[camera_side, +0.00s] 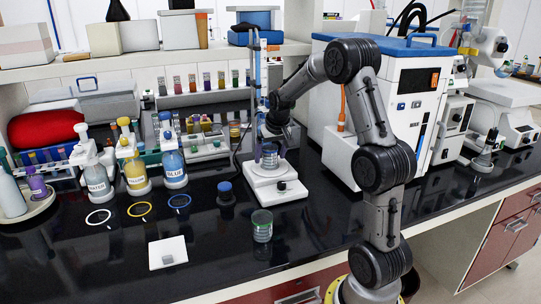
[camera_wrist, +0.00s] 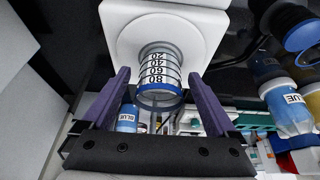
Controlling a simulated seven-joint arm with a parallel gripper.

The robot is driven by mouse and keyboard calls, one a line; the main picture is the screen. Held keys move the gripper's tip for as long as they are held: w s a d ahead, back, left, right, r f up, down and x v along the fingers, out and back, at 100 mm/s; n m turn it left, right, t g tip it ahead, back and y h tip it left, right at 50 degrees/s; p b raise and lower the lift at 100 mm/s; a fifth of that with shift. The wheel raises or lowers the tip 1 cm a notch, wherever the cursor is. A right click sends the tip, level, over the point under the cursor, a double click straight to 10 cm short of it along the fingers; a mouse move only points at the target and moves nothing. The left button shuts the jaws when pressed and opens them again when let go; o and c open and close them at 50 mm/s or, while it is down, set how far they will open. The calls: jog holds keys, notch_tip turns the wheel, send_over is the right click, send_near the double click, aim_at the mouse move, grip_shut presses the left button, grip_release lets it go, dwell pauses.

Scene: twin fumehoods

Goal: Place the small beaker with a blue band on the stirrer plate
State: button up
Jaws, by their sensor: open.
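The small beaker with a blue band (camera_side: 269,159) stands upright on the white top of the stirrer plate (camera_side: 262,187). In the wrist view the beaker (camera_wrist: 160,72) shows its printed scale and blue band, with the white stirrer plate (camera_wrist: 120,22) behind its base. My gripper (camera_side: 270,146) is at the beaker over the plate. In the wrist view the two purple fingers of my gripper (camera_wrist: 158,76) are spread, one on each side of the beaker, with visible gaps. The gripper is open and holds nothing.
A second beaker with a green band (camera_side: 262,226) stands on the black bench in front of the plate. A dark blue-capped bottle (camera_side: 225,192) is left of the plate. Labelled wash bottles (camera_side: 172,160) and tube racks (camera_side: 207,140) stand further left and behind. A white square (camera_side: 168,252) lies front left.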

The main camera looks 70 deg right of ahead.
jog(key=v, duration=1.2)
jog(key=s+a+r+n, duration=0.1)
jog(key=a+r+n, duration=0.1)
jog(key=a, duration=0.6)
jog(key=s+a+f+n+t+y, duration=0.1)
jog(key=s+a+f+n, duration=0.1)
jog(key=s+a, duration=0.6)
jog(key=s+a+f+n+t+y, duration=0.1)
jog(key=s+a+n, duration=0.4)
jog(key=a, duration=0.8)
jog(key=s+f+y, duration=0.1)
jog(key=s, duration=0.2)
jog(key=shift+f, duration=0.35)
